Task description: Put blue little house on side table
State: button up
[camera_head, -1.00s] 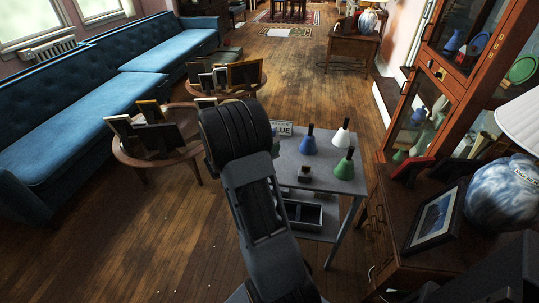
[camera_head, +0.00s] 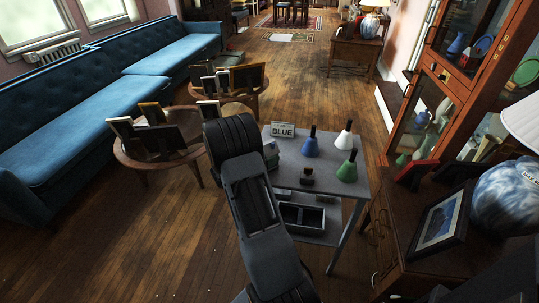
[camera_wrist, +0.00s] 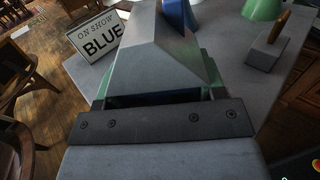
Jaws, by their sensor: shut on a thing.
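My gripper (camera_wrist: 155,92) is shut on the little house (camera_wrist: 158,58), which shows a grey sloped roof and a dark blue strip below it in the wrist view. The house is held over the grey side table (camera_head: 335,186), close to its left edge near the sign. I cannot tell whether it touches the top. In the head view my arm hides most of the gripper and house. The sign (camera_head: 283,130) reads "ON SHOW BLUE" and stands at the table's back left; it also shows in the wrist view (camera_wrist: 98,40).
On the table stand a blue bell (camera_head: 310,148), a white bell (camera_head: 344,140), a green bell (camera_head: 347,172) and a small dark stamp-like block (camera_head: 307,176). A divided tray (camera_head: 301,217) sits on the lower shelf. A wooden cabinet (camera_head: 381,228) stands close at right.

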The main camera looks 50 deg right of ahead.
jog(key=shift+f, duration=0.1)
jog(key=shift+f, duration=0.15)
jog(key=o, duration=1.1)
